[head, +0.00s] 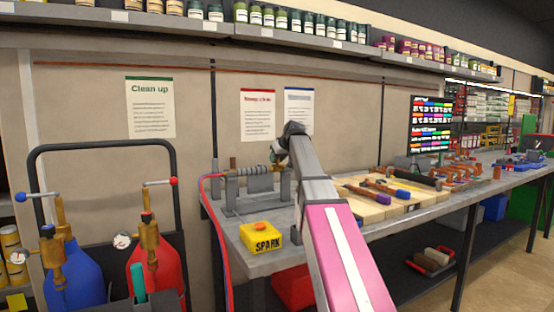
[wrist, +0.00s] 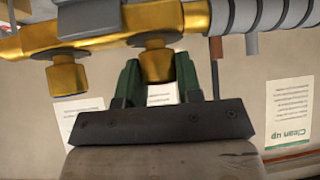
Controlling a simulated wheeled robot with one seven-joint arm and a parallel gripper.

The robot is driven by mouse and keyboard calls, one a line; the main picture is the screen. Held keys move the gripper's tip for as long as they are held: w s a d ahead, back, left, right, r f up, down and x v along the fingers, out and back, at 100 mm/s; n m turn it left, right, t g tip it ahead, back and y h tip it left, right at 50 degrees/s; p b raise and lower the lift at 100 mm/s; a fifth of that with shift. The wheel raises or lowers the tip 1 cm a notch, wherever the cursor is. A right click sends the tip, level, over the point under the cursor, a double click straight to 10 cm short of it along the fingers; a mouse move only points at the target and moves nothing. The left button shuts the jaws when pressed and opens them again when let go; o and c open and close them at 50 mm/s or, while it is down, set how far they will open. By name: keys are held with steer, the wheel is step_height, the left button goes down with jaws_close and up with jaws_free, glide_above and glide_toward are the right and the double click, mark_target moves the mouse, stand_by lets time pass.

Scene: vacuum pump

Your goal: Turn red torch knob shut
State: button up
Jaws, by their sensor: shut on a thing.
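The torch (head: 255,178) is a grey ribbed handle with brass fittings, held level on a stand at the left end of the workbench. Its brass body (wrist: 100,28) fills the top left of the wrist view, with two brass knobs. My gripper (wrist: 157,72) has its green fingers on either side of one brass knob (wrist: 156,60) and is shut on it. The other brass knob (wrist: 69,77) is free, just to the left. No red shows on either knob in the wrist view. In the head view my gripper (head: 279,154) is at the torch's right end, and my arm partly hides it.
A yellow SPARK box (head: 261,236) sits at the bench's front left. A blue tank (head: 75,275) and a red tank (head: 155,268) stand left of the bench, with a red hose (head: 212,225) between. Wooden trays with tools (head: 375,208) lie right of my arm.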

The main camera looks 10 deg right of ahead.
steer(key=m+h, duration=0.3)
steer(key=m, duration=0.1)
steer(key=shift+t, duration=0.4)
steer(key=m+h, duration=0.3)
steer(key=m, duration=0.1)
steer(key=m+g+h, duration=0.2)
steer(key=m+h, duration=0.1)
steer(key=m, duration=0.1)
steer(key=shift+m, duration=0.3)
steer(key=shift+m+g+h, duration=1)
steer(key=shift+m+h, duration=0.1)
steer(key=shift+m, duration=0.7)
steer(key=o, duration=0.9)
steer(key=shift+o, duration=0.2)
